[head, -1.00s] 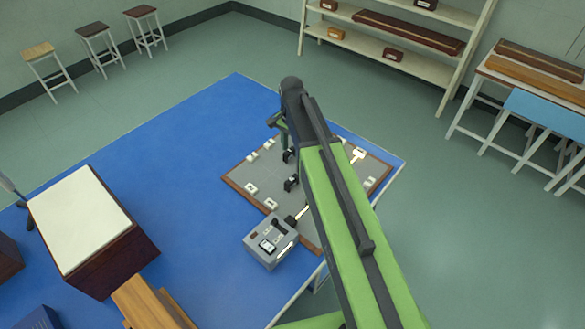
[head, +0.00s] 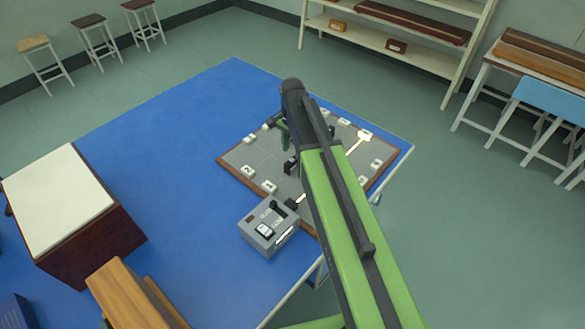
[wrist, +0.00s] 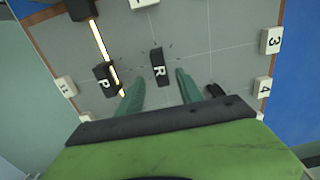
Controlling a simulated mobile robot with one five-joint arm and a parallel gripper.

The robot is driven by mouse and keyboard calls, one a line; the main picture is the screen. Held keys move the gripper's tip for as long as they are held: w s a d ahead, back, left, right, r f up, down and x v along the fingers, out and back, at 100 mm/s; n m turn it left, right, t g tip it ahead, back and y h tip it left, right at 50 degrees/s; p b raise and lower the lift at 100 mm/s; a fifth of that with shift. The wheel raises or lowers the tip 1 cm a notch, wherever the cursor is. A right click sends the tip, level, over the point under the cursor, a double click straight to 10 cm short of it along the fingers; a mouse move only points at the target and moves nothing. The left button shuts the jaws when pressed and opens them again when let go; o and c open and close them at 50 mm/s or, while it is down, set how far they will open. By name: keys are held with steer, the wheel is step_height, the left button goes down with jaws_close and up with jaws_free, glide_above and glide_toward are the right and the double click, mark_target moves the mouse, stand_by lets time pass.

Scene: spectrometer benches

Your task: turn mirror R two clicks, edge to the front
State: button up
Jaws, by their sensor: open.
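Mirror R (wrist: 158,68) is a narrow black block with a white R on top. In the wrist view its long side runs nearly up and down, slightly tilted. My gripper (wrist: 160,76) is open, its two green fingers apart. The fingertips lie to the left and right of the mirror's lower end, with a gap on each side; their height over the board is unclear. In the head view my gripper (head: 281,133) hangs over the board, and my arm hides part of it. A black block (head: 290,166) shows below it, its letter unreadable.
Mirror P (wrist: 104,78) stands close to my left finger, with a bright beam reaching it. Numbered white blocks, such as 3 (wrist: 271,40) and 4 (wrist: 263,87), line the board (head: 232,160).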

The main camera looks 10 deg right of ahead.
mark_target(292, 160)
step_height(292, 160, down, 5)
steer(key=b, duration=0.3)
steer(key=shift+r, duration=0.15)
jaws_close()
